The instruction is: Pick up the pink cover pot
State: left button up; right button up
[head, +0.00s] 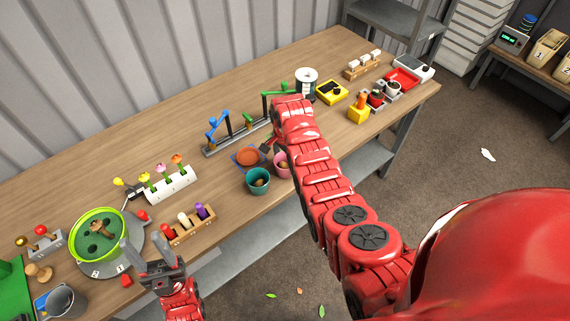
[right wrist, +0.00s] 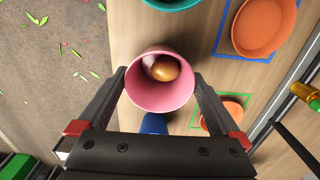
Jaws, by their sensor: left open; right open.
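The pink cover pot (head: 282,168) stands near the front edge of the table, partly hidden behind my right arm. In the right wrist view the pink cover pot (right wrist: 147,95) shows from above, with a golden-brown round thing and a paler one inside. My right gripper (right wrist: 160,73) is open, with one finger on each side of the pot; I cannot tell whether they touch it. In the head view my right gripper (head: 269,147) is mostly hidden by its own arm. My left gripper (head: 152,246) is open and empty near the front left of the table.
A teal pot (head: 258,184) stands just left of the pink one. An orange dish (head: 247,157) lies in a blue outline behind them. A rail with blue and green clamps (head: 226,143) runs farther back. A green-rimmed bowl (head: 74,245) stands at left.

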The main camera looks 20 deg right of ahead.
jog(key=shift+f, duration=1.45)
jog(key=c, duration=1.2)
jog(key=shift+o, duration=0.2)
jog(key=shift+r, duration=0.15)
